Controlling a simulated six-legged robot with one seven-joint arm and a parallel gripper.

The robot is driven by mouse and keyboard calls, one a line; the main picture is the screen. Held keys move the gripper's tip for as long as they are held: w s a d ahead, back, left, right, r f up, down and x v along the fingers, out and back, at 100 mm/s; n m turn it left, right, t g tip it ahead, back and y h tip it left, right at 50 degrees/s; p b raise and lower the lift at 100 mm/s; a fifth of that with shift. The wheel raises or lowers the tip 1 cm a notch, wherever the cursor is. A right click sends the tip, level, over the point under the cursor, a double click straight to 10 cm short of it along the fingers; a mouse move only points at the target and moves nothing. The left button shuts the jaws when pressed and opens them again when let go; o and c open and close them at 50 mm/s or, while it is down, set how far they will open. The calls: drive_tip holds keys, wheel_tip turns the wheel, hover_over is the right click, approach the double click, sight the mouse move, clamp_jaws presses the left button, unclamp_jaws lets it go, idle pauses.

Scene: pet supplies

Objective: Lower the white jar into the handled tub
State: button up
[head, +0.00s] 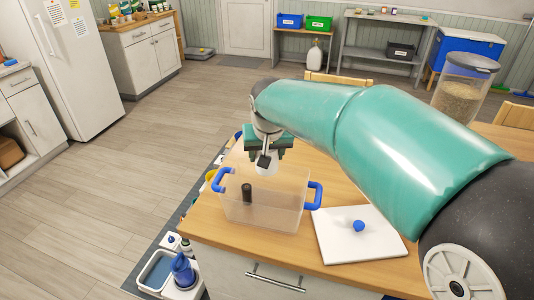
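The handled tub (275,217) is a clear box with blue handles at its left and right ends. It stands on the wooden table. My gripper (265,160) points down over the back part of the tub. It appears shut on the white jar (267,169), which is small in view and partly hidden by the dark fingers. The jar hangs upright near the level of the tub's rim. How far it is below the rim is hard to tell.
A dark cylinder (246,193) stands in the tub's left part. A white lid with a blue knob (337,240) lies right of the tub. A tall clear container of grain (463,88) stands at the back right. My arm hides much of the table.

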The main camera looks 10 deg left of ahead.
sight(270, 168)
drive_tip(key=shift+w, duration=0.15)
idle(0.4)
drive_tip(key=shift+f, duration=5.1)
drive_tip(key=shift+f, duration=1.6)
drive_tip(key=o, duration=1.1)
drive_tip(key=shift+r, duration=0.15)
drive_tip(key=v, duration=1.3)
drive_tip(key=shift+s+d+r, duration=0.15)
drive_tip(key=shift+s+r, duration=0.1)
